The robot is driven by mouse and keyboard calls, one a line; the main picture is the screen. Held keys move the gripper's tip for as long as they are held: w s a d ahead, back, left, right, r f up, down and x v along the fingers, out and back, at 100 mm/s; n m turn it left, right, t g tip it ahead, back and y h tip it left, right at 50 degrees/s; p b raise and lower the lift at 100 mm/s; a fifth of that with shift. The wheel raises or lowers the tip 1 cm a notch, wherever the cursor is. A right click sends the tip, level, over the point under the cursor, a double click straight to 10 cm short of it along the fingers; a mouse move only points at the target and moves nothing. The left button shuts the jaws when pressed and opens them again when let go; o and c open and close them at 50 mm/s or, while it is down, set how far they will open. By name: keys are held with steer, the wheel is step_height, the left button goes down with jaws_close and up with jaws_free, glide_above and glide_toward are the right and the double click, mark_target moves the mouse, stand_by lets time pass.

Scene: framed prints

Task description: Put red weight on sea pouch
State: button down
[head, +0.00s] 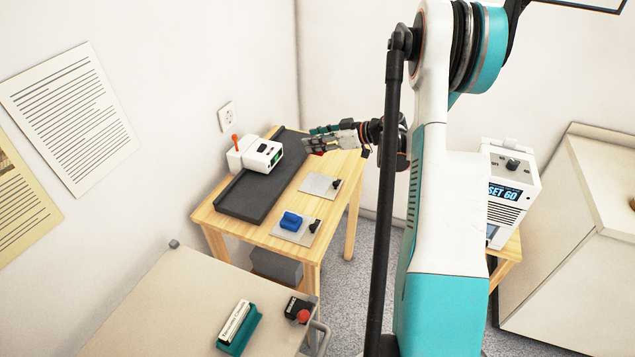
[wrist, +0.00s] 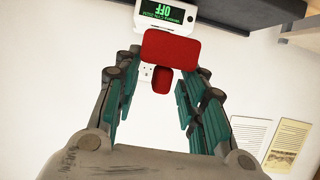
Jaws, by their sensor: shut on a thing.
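The red weight (wrist: 171,48) is a block with a smaller stub below it, between my fingers in the wrist view. My gripper (wrist: 160,92) is shut on it. In the head view my gripper (head: 308,137) is over the far end of the wooden table, near the dark mat. Only a sliver of red (head: 318,152) shows under the fingers there. No pouch can be plainly made out, so I cannot tell where the sea pouch is.
The wooden table (head: 338,222) holds a dark mat (head: 262,178), a white device (head: 262,153), a bare grey plate (head: 322,183), and another plate (head: 300,236) bearing a blue block (head: 291,221). A nearer pale surface (head: 160,315) holds a teal holder (head: 238,335) and a red-button box (head: 299,309).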

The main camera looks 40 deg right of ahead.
step_height(320, 180, down, 14)
steer(key=b, duration=0.4)
steer(key=shift+r, duration=0.2)
steer(key=shift+f, duration=0.1)
steer(key=c, duration=1)
jaws_free()
steer(key=p+v, duration=0.4)
steer(key=v, duration=0.8)
steer(key=shift+s+a, duration=0.1)
